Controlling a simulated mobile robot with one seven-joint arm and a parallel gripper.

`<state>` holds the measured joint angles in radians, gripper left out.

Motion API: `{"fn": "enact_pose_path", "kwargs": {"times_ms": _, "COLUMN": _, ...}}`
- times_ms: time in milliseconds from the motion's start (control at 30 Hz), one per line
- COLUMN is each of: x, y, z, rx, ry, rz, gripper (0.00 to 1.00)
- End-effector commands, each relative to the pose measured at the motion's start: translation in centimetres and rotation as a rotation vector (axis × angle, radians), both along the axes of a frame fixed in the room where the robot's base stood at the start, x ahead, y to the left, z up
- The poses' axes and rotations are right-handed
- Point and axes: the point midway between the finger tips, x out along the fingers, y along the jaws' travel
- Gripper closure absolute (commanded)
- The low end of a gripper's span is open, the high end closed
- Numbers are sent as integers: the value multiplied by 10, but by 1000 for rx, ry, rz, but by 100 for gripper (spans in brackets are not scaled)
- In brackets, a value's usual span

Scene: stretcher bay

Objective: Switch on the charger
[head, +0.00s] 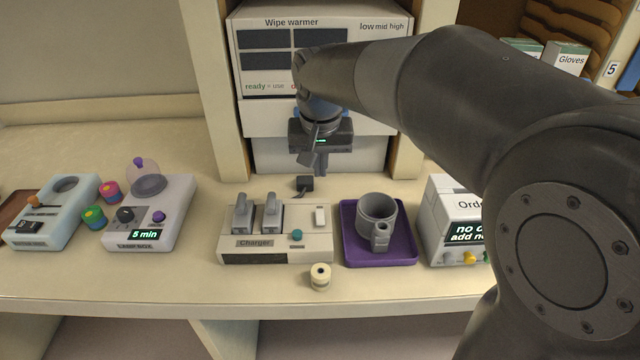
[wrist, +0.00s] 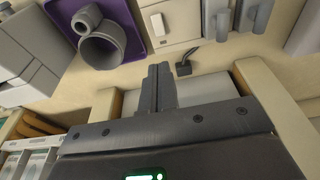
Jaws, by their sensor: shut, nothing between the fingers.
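The charger (head: 240,258) is a cream box on the counter, labelled "Charger". Two grey handheld units stand in its slots. On its right side are a white rocker switch (head: 320,216) and a teal knob (head: 297,235). In the wrist view the charger (wrist: 178,33) is cut off at the top edge, with the white switch (wrist: 158,24) showing. My gripper (head: 307,160) is shut and empty, behind and above the charger, apart from it. Its fingers (wrist: 160,70) show together in the wrist view. I cannot tell whether the switch is on.
A purple tray (head: 380,257) with a grey mug (head: 377,214) stands right of the charger. A black plug (head: 304,184) lies behind it and a cream spool (head: 320,277) in front. The wipe warmer (head: 262,85) is behind my gripper. A "5 min" device (head: 170,215) is at left.

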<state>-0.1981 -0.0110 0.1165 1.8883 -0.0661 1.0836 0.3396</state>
Motion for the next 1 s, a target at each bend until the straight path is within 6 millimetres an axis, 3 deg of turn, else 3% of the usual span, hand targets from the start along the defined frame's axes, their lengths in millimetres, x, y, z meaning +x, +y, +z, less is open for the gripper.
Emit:
{"fn": "enact_pose_path", "kwargs": {"times_ms": 300, "x": 0, "y": 0, "z": 0, "rx": 1, "ry": -18, "rz": -1, "gripper": 100}}
{"fn": "enact_pose_path", "kwargs": {"times_ms": 467, "x": 2, "y": 0, "z": -12, "rx": 0, "ry": -14, "rz": -1, "gripper": 100}}
{"fn": "enact_pose_path", "kwargs": {"times_ms": 1000, "x": 24, "y": -1, "z": -115, "rx": 0, "ry": -13, "rz": -1, "gripper": 100}}
